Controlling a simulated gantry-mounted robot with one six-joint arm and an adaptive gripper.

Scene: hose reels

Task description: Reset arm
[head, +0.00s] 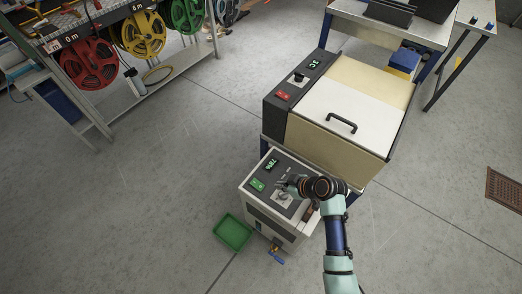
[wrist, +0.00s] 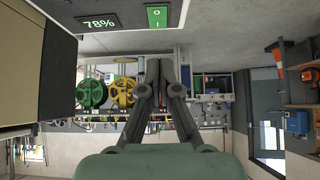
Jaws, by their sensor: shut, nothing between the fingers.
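My arm (head: 338,240) reaches up from the lower right of the head view. My gripper (head: 283,186) points left over the top panel of a small white machine (head: 282,222). In the wrist view my gripper (wrist: 159,64) has its fingertips together with nothing between them. The panel's green switch (head: 258,184) and lit display (head: 271,164) are beside the gripper. The wrist view shows the display (wrist: 99,22) reading 78% and the green switch (wrist: 157,16), upside down at the top edge. The gripper partly hides the panel's knob.
A larger beige machine (head: 347,78) with a white handled lid stands just behind. A green tray (head: 233,232) lies on the floor left of the small machine. A rack with red (head: 90,65), yellow (head: 143,34) and green reels (head: 187,14) stands at upper left. Floor between is clear.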

